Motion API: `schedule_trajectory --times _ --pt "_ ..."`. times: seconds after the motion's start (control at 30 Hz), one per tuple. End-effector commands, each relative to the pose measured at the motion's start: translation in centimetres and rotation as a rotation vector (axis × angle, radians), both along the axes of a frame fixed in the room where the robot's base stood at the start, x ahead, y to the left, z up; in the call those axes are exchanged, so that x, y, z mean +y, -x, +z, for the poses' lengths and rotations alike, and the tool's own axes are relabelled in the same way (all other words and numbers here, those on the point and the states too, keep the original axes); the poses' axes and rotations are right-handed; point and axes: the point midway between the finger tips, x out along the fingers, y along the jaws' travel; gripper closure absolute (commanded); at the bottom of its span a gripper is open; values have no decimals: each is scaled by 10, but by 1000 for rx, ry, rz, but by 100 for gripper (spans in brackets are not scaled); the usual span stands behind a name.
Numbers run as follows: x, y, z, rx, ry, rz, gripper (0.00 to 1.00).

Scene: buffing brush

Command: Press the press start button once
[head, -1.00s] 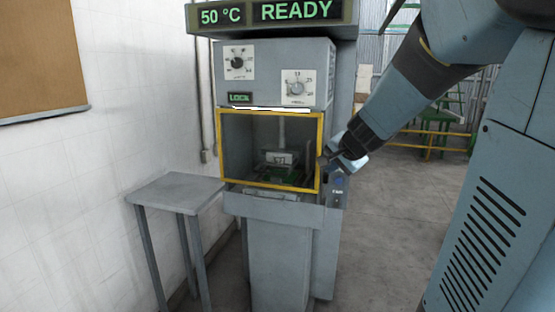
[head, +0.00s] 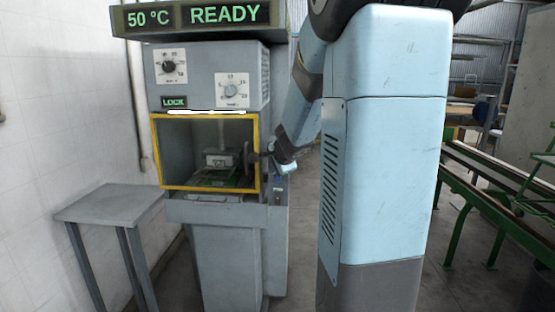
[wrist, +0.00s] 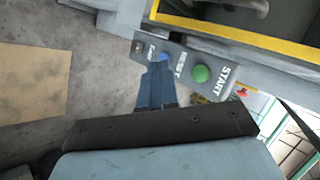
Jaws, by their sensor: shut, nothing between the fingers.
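The press (head: 222,208) stands ahead, its sign reading 50 °C and READY. The press start button is a round green button (wrist: 200,74) beside the START label in the wrist view. A small blue button (wrist: 165,57) sits left of it on the same grey panel, beside a partly readable RESET label. My gripper (wrist: 157,68) is shut and empty. Its tips appear over or close to the blue button, left of the green one; contact cannot be told. In the head view my gripper (head: 268,157) is right of the yellow-framed window, and the start button cannot be made out.
The yellow frame (head: 206,190) borders the press chamber, with a LOCK display (head: 174,102) above. A grey side table (head: 105,205) stands left, against the white wall. Green-framed benches (head: 490,200) stand right, beyond my body.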

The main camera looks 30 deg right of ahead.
Motion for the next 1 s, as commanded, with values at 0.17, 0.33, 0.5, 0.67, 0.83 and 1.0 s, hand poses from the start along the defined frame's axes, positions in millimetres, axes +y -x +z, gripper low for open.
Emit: schedule_trajectory --times 0.17,0.33,0.5,0.67,0.83,1.0 --pt "-7 -9 0 1 1 0 100" --pt "-18 -25 -1 1 0 0 100" --pt "-29 -42 0 0 1 1 100" --pt "-38 -57 0 0 0 3 100" --pt "-46 -67 0 0 1 1 100" --pt "-49 -71 0 1 0 0 100"
